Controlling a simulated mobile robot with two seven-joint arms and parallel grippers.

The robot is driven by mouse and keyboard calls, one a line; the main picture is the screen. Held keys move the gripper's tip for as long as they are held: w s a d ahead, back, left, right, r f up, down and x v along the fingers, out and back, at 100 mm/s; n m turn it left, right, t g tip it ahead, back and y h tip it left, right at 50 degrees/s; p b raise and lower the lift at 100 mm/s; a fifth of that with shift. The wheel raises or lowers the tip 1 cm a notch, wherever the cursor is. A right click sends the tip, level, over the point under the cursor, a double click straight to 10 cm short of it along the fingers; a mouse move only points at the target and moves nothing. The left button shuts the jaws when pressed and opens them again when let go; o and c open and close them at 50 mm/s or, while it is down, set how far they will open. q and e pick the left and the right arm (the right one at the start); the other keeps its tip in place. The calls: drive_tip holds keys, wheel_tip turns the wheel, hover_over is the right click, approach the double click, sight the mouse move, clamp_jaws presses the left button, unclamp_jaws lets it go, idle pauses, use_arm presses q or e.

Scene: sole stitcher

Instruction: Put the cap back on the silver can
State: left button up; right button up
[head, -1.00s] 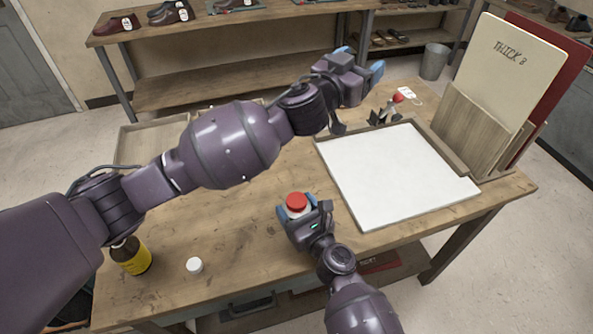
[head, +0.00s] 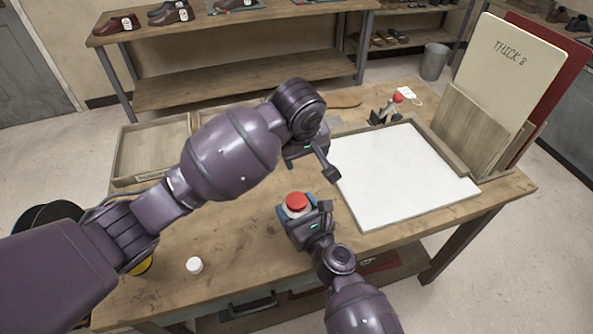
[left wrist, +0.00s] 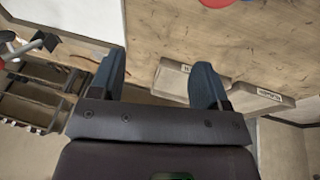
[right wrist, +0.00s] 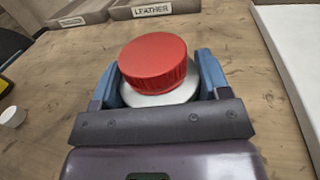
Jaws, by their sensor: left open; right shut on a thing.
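The silver can (right wrist: 160,97) is between the fingers of my right gripper (right wrist: 157,88), which is shut on it. The red cap (right wrist: 153,63) sits on top of the can, a little off centre in the right wrist view; I cannot tell if it is fully seated. In the head view the red cap (head: 296,201) shows above the right gripper. My left gripper (left wrist: 160,88) is open and empty. A bit of red shows at the top edge of the left wrist view.
A white cap (head: 194,265) lies on the table at the front left. A bottle (head: 143,265) is mostly hidden by my left arm. A white board (head: 405,180) lies at right beside a rack (head: 475,130). A tray (head: 128,160) stands at the back left.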

sight(296, 199)
use_arm(q)
drive_tip(key=s+g, duration=0.1)
drive_tip(key=s+a+g, duration=0.1)
drive_tip(key=s, duration=0.1)
drive_tip(key=s+g+y, duration=0.1)
drive_tip(key=s, duration=0.1)
drive_tip(key=shift+a+f, duration=0.3)
drive_tip(key=shift+a, duration=0.1)
drive_tip(key=shift+d+f, duration=0.1)
drive_tip(key=shift+f, duration=3.9)
drive_tip(key=shift+c, duration=0.3)
drive_tip(key=c, duration=0.9)
drive_tip(key=shift+m, duration=1.8)
